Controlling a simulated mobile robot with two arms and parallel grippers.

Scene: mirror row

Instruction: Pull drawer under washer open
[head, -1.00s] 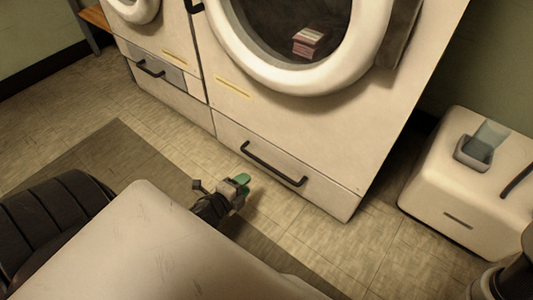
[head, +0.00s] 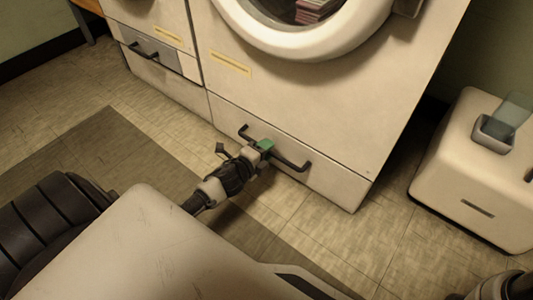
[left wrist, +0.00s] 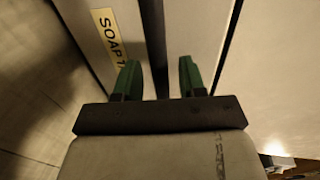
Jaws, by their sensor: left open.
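The drawer (head: 338,187) is the pale low front panel under the washer (head: 300,95), and it looks closed. Its dark bar handle (head: 292,162) runs slantwise across the panel. My left gripper (head: 265,146), with green fingertips, is at the handle and covers its middle part. In the left wrist view the green fingers (left wrist: 159,78) are open and apart, with a dark bar, seemingly the handle (left wrist: 154,40), between them. I cannot tell whether they touch it. My right gripper is not seen.
A second unit with its own handled drawer (head: 165,78) stands at left. A yellow label (head: 230,65) is on the washer. A white box (head: 475,185) with a small container stands on the floor at right. Tiled floor (head: 310,220) lies open before the drawer.

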